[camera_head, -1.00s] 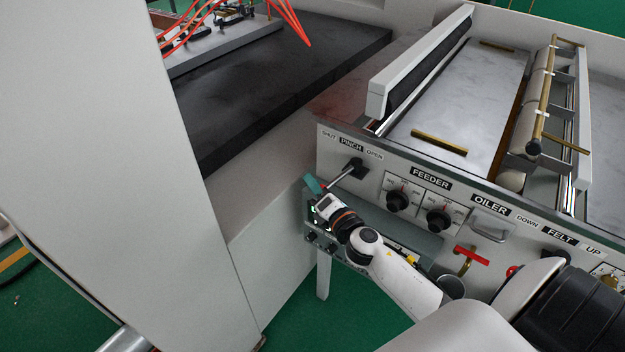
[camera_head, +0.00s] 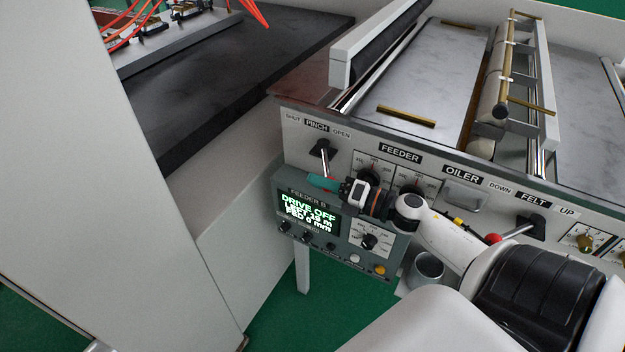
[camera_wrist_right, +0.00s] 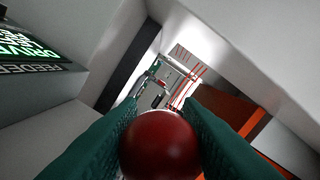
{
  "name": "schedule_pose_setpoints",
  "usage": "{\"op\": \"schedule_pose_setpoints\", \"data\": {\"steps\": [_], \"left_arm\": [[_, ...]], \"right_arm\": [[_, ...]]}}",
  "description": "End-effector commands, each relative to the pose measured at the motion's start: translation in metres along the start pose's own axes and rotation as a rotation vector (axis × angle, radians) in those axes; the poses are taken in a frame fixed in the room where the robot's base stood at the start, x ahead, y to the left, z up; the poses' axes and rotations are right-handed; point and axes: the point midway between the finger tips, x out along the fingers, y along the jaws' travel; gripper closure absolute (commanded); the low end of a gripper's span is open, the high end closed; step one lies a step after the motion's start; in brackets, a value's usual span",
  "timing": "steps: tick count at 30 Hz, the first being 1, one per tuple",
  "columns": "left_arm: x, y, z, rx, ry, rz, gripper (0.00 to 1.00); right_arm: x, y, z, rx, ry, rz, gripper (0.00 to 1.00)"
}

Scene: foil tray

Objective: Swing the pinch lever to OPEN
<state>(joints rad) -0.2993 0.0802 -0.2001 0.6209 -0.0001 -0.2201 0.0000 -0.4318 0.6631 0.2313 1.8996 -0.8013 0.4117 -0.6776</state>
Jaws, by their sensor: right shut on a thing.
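The pinch lever (camera_head: 325,163) sits on the front panel under the PINCH plate (camera_head: 316,126), with SHUT printed to its left and OPEN (camera_head: 342,133) to its right. Its shaft points almost straight down from the black pivot. My right gripper (camera_head: 324,183) is shut on the lever's end, reaching in from the right. In the right wrist view the red ball knob (camera_wrist_right: 160,145) sits between the teal fingers (camera_wrist_right: 160,130). In the head view the fingers hide the knob. My left gripper is not in view.
A control box (camera_head: 309,213) with a lit screen reading DRIVE OFF is just below the lever. FEEDER dials (camera_head: 369,172) are close to the right, partly behind my gripper. A grey handle (camera_head: 464,195) and the FELT lever (camera_head: 530,226) are farther right. A pale cabinet fills the left.

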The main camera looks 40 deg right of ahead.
Motion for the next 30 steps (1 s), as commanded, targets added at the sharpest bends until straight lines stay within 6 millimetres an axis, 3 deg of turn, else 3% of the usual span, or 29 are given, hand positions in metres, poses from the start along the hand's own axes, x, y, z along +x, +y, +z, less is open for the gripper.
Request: {"op": "schedule_pose_setpoints", "data": {"steps": [21, 22, 25, 30], "left_arm": [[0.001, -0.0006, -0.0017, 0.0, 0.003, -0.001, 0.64], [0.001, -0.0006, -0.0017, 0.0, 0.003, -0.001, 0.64], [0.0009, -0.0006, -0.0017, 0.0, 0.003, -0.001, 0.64], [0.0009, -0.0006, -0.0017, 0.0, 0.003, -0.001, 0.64]], "right_arm": [[-0.0074, 0.0038, -0.0021, 0.003, 0.001, 0.004, 1.0], [-0.0074, 0.0038, -0.0021, 0.002, 0.001, 0.003, 0.63], [-0.0072, 0.0034, -0.0023, 0.002, 0.001, 0.003, 0.47], [-0.0069, 0.0028, -0.0029, 0.001, 0.001, 0.001, 0.47]]}}
